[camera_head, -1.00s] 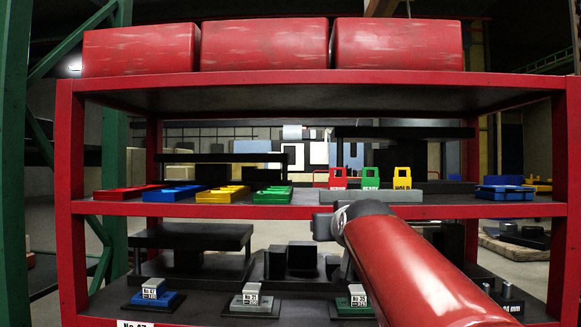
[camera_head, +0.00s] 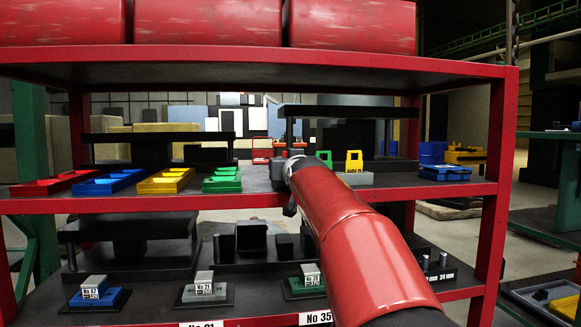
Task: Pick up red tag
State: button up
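My red arm reaches up to the middle shelf, and my dark gripper (camera_head: 287,175) is at its far end, mostly hidden behind the arm. I cannot see its fingers clearly. The red tag cannot be made out; my arm and gripper cover the left part of the tag row. A green tag (camera_head: 324,157) shows just right of my gripper, partly covered by the arm. A yellow tag (camera_head: 354,160) marked HOLD stands upright to its right, on a grey stand (camera_head: 358,179) whose left part is hidden.
Red (camera_head: 55,184), blue (camera_head: 110,181), yellow (camera_head: 165,180) and green (camera_head: 222,179) trays lie left of my gripper on the red-framed rack's (camera_head: 420,189) middle shelf. A blue part (camera_head: 445,173) lies right. Large red boxes (camera_head: 350,25) stand on top. Labelled blocks sit below.

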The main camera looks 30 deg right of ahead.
jog(key=c, duration=1)
jog(key=shift+c, duration=0.2)
jog(key=shift+r, duration=0.1)
notch_tip(320, 180, up, 10)
jog(key=shift+f+p, duration=0.1)
jog(key=shift+p, duration=0.65)
